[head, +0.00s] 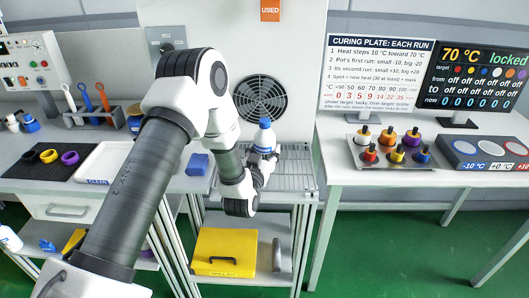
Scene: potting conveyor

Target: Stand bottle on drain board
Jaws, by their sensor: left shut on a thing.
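A small bottle (265,138) with a blue cap and a pale blue and white body stands upright in my left gripper (263,160). My left gripper is shut on its lower part, and the fingers hide the base. The drain board (297,183), a grey slatted metal rack, lies behind and to the right of the gripper. I cannot tell whether the bottle touches it. My right gripper is out of view.
A blue block (197,164) lies left of the drain board. A white tray (88,176) is further left, partly behind my arm. A fan grille (260,98) is behind the bottle. A yellow box (225,252) sits on the shelf below.

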